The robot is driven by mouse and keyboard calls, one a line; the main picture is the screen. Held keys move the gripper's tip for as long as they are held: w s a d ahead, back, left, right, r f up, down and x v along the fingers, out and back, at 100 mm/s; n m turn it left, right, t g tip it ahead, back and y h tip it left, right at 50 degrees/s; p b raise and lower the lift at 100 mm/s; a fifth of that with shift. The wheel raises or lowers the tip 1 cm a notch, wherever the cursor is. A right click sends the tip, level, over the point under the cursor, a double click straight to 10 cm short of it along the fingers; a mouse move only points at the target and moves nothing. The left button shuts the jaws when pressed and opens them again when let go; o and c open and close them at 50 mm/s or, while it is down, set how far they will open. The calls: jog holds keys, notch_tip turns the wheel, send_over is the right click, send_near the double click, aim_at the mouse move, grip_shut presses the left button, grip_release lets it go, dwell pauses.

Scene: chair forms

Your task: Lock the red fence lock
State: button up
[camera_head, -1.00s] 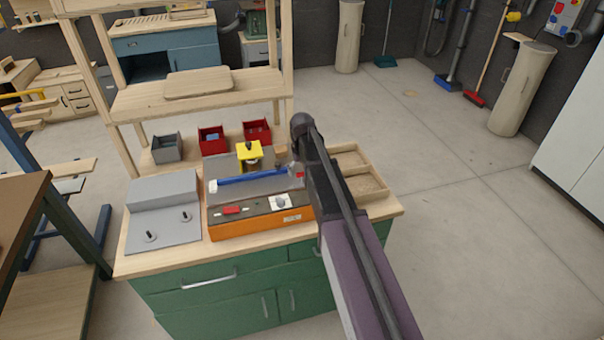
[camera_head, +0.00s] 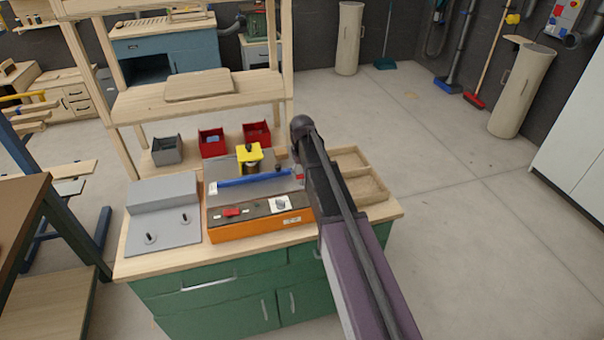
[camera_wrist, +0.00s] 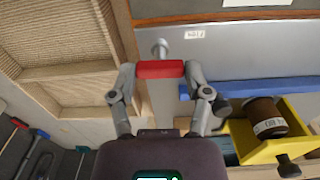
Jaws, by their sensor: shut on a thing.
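The red fence lock (camera_wrist: 160,69) is a short red bar on a metal stem at the right end of the machine. My gripper (camera_wrist: 160,72) is shut on it, one finger at each end of the bar. In the head view the lock (camera_head: 299,173) is a small red patch beside my arm, and my fingers are mostly hidden there. The blue fence (camera_head: 250,179) lies across the grey table of the orange-based machine (camera_head: 262,227). The fence also shows right of the lock in the wrist view (camera_wrist: 240,89).
A yellow guard (camera_head: 249,153) stands behind the fence. A wooden divided tray (camera_head: 376,196) is close on the right. A grey machine (camera_head: 164,240) stands left. Red bins (camera_head: 212,142) and a grey bin (camera_head: 166,150) stand behind.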

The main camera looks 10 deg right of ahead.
jog(key=m, duration=1.7)
jog(key=shift+s, duration=0.1)
jog(key=shift+m, duration=0.4)
jog(key=o, duration=1.2)
jog(key=shift+c, duration=0.2)
jog(key=shift+n, duration=0.4)
